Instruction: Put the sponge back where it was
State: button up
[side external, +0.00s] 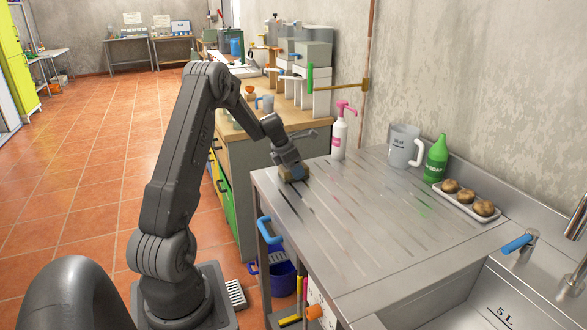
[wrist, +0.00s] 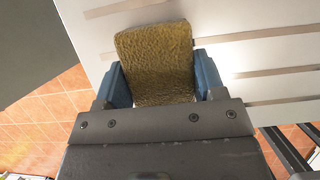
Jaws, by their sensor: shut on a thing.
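The sponge (wrist: 155,62) is a yellow-brown, rough-textured block in the wrist view, between the two blue-grey fingers of my gripper (wrist: 162,85). In the side external view the sponge (side external: 294,175) is small and partly hidden below my gripper (side external: 290,164), at the far left corner of the steel draining board (side external: 400,235). My gripper is shut on the sponge and points down. The sponge is at or just above the board's surface; I cannot tell whether it touches.
A white bottle with a pink pump (side external: 339,135), a clear jug (side external: 402,147), a green bottle (side external: 436,160) and a tray (side external: 457,203) of round brown items stand along the wall. A tap (side external: 521,243) and sink lie at the right. The middle of the board is clear.

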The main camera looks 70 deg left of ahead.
jog(key=shift+f, duration=0.1)
jog(key=o, duration=1.3)
